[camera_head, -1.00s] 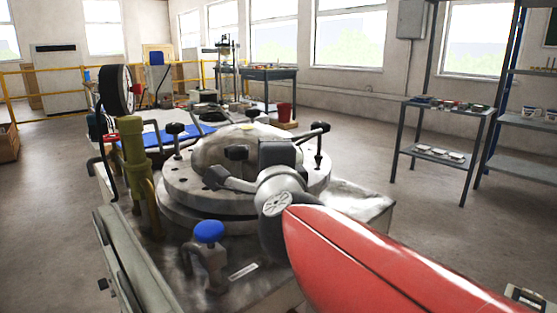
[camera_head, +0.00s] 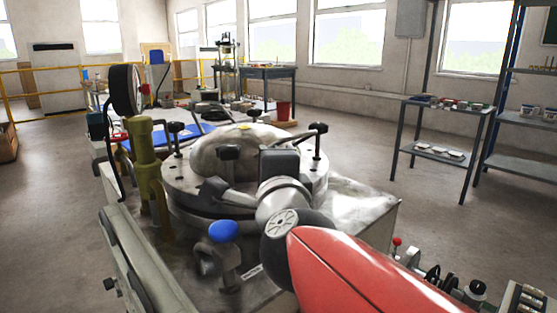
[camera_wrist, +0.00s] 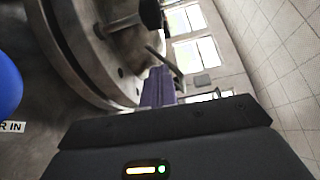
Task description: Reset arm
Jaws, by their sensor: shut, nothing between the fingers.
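My arm reaches in from the lower right of the head view as a red link and a grey wrist joint. My gripper (camera_head: 213,190) points left, in front of the round steel test vessel (camera_head: 178,180) with its domed lid. The vessel's flange (camera_wrist: 80,50) fills the upper left there. I cannot tell whether the gripper touches the vessel in the head view.
A blue-knobbed valve (camera_head: 223,232) stands just below my gripper. A yellow-green cylinder (camera_head: 146,165) stands left of the vessel. Small valves with a red knob (camera_head: 398,241) are at the lower right. A grey shelf (camera_head: 440,150) stands at the right; open floor lies before it.

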